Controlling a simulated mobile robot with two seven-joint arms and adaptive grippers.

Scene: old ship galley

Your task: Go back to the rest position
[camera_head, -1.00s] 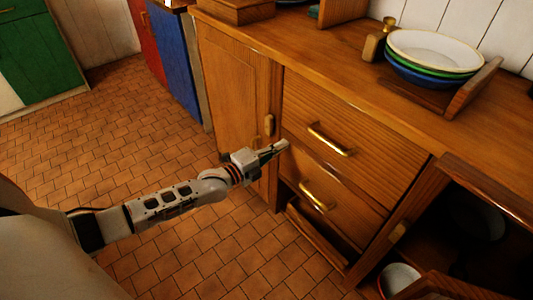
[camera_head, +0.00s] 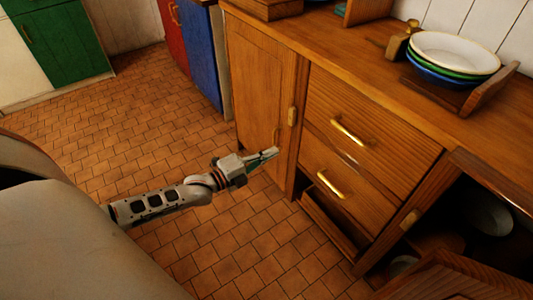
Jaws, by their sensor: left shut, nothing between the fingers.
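My left gripper (camera_head: 266,156) is shut and empty. It is in front of the wooden cabinet, near the lower part of the closed cabinet door (camera_head: 262,85) and left of the drawers. Its arm reaches in from the left over the tiled floor. I cannot tell the exact gap between the fingertips and the cabinet front. My right gripper is not in view.
An open cupboard door (camera_head: 450,278) is at the lower right. Stacked bowls (camera_head: 455,55) stand on the counter. The tiled floor (camera_head: 140,110) is clear at left.

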